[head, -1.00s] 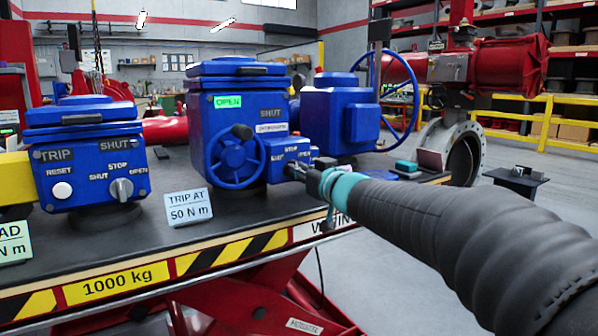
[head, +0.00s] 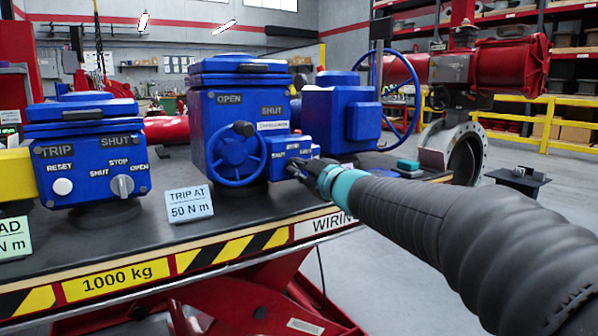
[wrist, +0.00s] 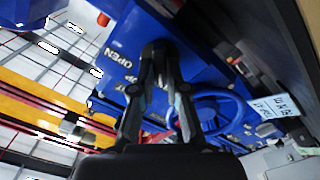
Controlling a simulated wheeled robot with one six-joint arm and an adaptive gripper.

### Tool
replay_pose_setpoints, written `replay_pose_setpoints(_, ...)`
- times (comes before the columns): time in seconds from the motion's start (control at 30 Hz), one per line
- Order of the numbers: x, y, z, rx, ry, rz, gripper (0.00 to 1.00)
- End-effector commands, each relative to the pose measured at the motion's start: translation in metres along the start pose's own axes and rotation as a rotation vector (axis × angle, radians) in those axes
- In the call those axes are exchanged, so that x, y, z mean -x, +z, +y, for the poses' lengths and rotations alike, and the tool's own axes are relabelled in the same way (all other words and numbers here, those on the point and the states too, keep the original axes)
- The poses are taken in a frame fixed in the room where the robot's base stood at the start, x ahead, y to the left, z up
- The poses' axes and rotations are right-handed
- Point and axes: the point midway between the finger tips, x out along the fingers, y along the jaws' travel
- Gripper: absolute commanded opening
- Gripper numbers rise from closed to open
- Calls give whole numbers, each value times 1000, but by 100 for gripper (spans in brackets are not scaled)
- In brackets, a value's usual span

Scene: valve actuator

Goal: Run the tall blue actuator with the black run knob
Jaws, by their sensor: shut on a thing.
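The tall blue actuator (head: 228,110) stands on the bench in the middle of the head view, with a handwheel (head: 236,155) on its front. Its OPEN window (head: 229,99) and SHUT window (head: 271,111) are both dark. A small blue control box (head: 290,146) sticks out at its lower right. My gripper (head: 298,171) reaches this box from the right and covers most of its front. In the wrist view my gripper (wrist: 158,78) is shut on the black run knob (wrist: 158,50), beside the word OPEN on the blue face.
A shorter blue actuator (head: 88,150) with a grey knob and white button stands to the left. Another blue unit (head: 340,115) with a large handwheel is behind to the right. A "TRIP AT 50 N m" card (head: 190,204) stands in front on the bench.

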Motion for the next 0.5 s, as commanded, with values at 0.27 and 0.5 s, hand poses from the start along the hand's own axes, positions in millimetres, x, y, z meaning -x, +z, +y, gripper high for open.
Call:
replay_pose_setpoints(0.27,0,0,-3,69,-5,1,0)
replay_pose_setpoints(0.5,0,0,-3,80,-5,1,0)
